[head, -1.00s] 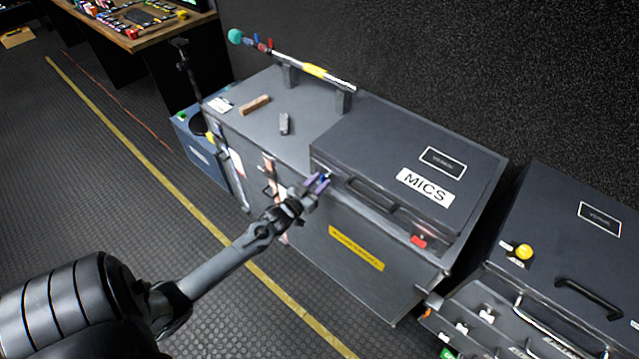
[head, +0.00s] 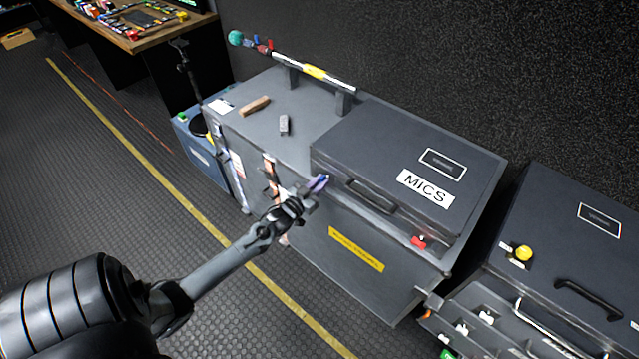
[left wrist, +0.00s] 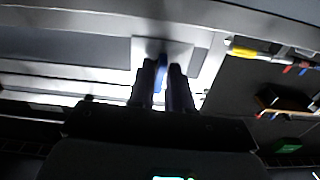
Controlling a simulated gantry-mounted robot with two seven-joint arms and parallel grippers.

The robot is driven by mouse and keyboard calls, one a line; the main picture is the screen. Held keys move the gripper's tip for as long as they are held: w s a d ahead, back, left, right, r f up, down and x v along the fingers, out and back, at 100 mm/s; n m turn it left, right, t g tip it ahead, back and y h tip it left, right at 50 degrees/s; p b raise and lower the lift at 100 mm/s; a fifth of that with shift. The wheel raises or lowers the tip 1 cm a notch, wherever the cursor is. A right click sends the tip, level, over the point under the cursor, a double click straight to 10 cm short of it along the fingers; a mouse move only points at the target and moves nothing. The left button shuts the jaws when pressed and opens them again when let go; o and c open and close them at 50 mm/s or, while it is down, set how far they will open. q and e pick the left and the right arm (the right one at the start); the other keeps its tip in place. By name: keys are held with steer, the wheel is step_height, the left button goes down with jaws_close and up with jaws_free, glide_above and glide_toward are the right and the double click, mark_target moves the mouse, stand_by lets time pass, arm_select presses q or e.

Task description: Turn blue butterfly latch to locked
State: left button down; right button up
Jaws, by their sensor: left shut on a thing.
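The blue butterfly latch (left wrist: 162,66) shows in the left wrist view as a small blue piece on a pale plate (left wrist: 180,48), between the two dark fingers of my left gripper (left wrist: 163,80). The fingers are shut on it. In the head view my left gripper (head: 318,184) is at the front left corner of the grey MICS case (head: 400,150), and the latch is mostly hidden by the fingers. Whether the latch is at locked cannot be told. My right gripper is in neither view.
A red latch (head: 419,242) is at the right of the MICS case front. The case has a dark handle (head: 371,196). A boom pole (head: 315,72) lies on stands behind. Another case (head: 570,240) with a yellow knob (head: 523,252) stands at right. Open floor lies left.

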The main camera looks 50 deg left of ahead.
arm_select(q)
steer(key=m+p, duration=0.4)
steer(key=m, duration=1.3)
steer(key=shift+p, duration=0.4)
steer(key=shift+m, duration=0.3)
steer(key=c, duration=1.2)
jaws_free()
steer(key=shift+c, duration=0.2)
steer(key=shift+s, duration=0.1)
